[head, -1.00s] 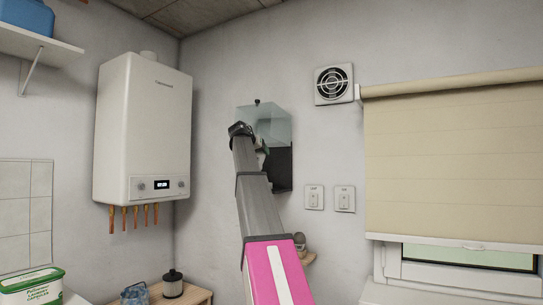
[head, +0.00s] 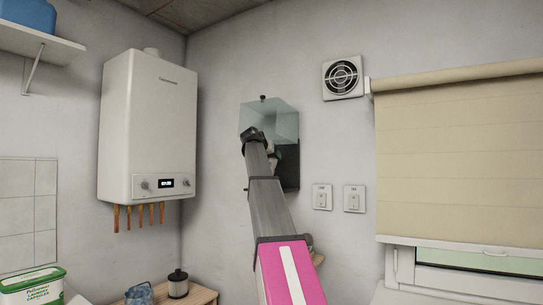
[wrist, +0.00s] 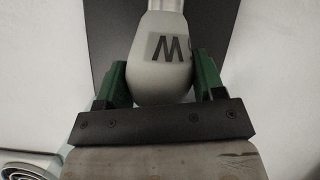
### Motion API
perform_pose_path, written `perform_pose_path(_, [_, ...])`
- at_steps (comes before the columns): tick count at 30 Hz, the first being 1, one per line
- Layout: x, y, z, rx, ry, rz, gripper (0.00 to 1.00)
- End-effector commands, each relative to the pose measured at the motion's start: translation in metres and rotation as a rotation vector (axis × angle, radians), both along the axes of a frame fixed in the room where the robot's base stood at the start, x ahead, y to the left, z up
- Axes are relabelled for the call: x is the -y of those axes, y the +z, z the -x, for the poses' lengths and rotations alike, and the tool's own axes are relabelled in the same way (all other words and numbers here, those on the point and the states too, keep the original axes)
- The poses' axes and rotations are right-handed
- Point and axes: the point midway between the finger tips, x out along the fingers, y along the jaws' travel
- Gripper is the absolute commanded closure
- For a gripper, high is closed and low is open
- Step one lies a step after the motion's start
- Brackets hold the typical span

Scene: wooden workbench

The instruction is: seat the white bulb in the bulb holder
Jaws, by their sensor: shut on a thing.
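The white bulb (wrist: 160,80) is marked with a dark "W" and fills the middle of the wrist view. My gripper (wrist: 160,68) is shut on its round body, one green finger on each side. The bulb's narrow end points to the top of the wrist view, in front of a dark panel (wrist: 105,35). In the head view my gripper (head: 270,147) is at the dark panel (head: 291,172), under a clear cover (head: 270,118). My arm hides most of that area. I cannot make out the bulb holder or whether the bulb touches it.
A boiler (head: 148,120) hangs to the left of the panel. Two wall switches (head: 338,198) and a vent (head: 343,77) are to its right. The wall around the panel is otherwise bare.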

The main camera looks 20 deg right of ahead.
Motion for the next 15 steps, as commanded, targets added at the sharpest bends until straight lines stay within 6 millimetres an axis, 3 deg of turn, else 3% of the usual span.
perform_pose_path(15, [0.000, -0.036, 0.001, -0.001, 0.000, 0.001, 0.61])
